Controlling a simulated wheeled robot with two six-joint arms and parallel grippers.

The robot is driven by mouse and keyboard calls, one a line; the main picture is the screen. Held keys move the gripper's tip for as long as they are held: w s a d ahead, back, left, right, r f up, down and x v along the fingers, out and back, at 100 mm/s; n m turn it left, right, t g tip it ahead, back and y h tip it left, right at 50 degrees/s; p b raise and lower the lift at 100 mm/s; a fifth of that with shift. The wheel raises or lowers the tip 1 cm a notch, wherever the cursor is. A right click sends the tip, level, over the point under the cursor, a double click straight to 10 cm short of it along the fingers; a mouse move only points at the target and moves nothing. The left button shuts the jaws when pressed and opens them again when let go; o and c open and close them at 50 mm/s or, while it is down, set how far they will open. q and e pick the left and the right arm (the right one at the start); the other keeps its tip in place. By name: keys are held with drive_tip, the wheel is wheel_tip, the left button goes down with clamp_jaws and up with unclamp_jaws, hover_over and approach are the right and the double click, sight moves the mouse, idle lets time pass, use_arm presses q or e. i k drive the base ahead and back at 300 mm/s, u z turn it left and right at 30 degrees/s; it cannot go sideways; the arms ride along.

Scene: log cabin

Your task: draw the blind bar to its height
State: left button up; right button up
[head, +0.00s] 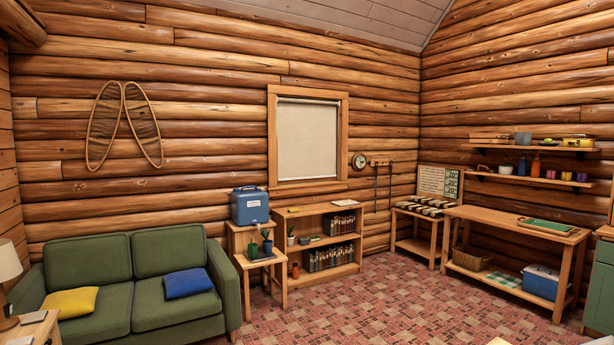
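A pale roller blind (307,140) hangs in the wood-framed window on the log wall ahead. The blind covers nearly the whole opening. Its bottom edge, where the bar (308,179) is, sits just above the sill and is too small to make out clearly. Neither of my grippers shows in the head view, and the window is well across the room.
A low bookshelf (320,210) stands under the window, with a side table holding a blue water jug (250,206) to its left. A green sofa (134,285) is at left. A workbench (515,228) is at right. The tiled floor (400,305) between is open.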

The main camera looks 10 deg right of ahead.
sight(287, 171)
drive_tip(key=z, duration=0.1)
drive_tip(key=i, duration=5.45)
drive_tip(key=z, duration=1.15)
drive_tip(key=i, duration=2.45)
drive_tip(key=u, duration=1.35)
